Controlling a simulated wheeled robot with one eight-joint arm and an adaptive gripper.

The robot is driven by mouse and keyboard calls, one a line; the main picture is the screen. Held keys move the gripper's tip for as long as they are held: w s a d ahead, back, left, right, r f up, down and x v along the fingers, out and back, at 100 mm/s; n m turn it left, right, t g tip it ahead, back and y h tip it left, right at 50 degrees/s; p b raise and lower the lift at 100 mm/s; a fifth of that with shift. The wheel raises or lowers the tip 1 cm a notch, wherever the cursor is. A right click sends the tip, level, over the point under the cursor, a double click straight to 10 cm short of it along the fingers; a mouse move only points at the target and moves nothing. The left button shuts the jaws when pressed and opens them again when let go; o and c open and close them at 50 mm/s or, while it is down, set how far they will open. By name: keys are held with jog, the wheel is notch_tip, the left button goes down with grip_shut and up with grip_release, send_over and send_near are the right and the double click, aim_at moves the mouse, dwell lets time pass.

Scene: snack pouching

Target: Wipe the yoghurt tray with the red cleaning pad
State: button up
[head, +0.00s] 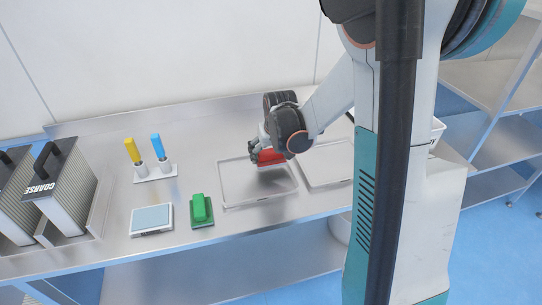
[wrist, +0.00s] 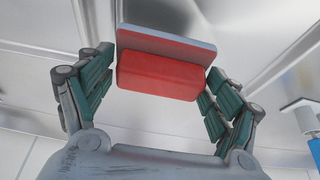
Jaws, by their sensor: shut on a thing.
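The red cleaning pad (head: 270,156) is in my gripper (head: 260,152), over the back part of a shallow metal tray (head: 232,203). In the wrist view, its red block handle (wrist: 158,77) is between the two fingers of my gripper (wrist: 160,85), with a flat grey and red base (wrist: 168,45) beyond it. I cannot tell whether the pad touches the tray. A second shallow tray (head: 318,184) lies just to the right, partly hidden by my arm. No label shows which one is the yoghurt tray.
A green pad (head: 201,208) stands on a green holder left of the trays. A flat scale-like device (head: 151,219) is beside it. A stand holds yellow (head: 131,149) and blue (head: 157,145) handled tools. A white bin (head: 438,130) is behind my arm.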

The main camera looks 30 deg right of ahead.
jog(key=shift+a+r+p, duration=0.1)
jog(key=shift+r+p, duration=1.1)
jog(key=shift+r, duration=0.85)
